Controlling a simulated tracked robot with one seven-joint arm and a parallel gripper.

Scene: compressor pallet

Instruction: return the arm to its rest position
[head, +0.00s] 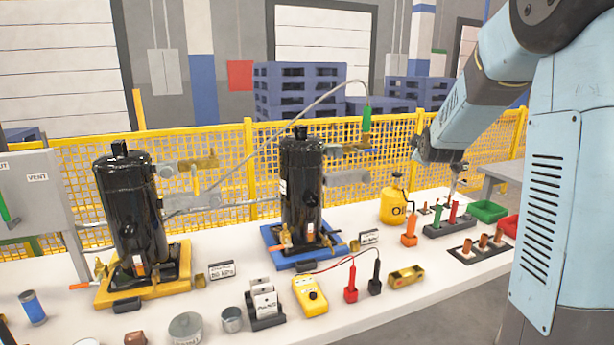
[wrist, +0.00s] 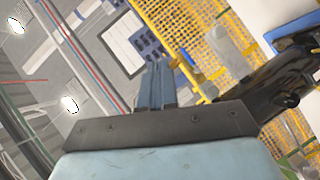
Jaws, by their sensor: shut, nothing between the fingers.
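My arm comes in from the upper right in the head view and bends down over the far right part of the white bench. The wrist picture is strongly tilted.
Two black compressors (head: 138,205) (head: 301,185) stand on yellow and blue bases. A yellow oil can (head: 393,206), tool rack (head: 449,225), green bin (head: 488,211) and red bin (head: 509,226) are near my gripper. A yellow mesh fence (head: 225,150) runs behind the bench.

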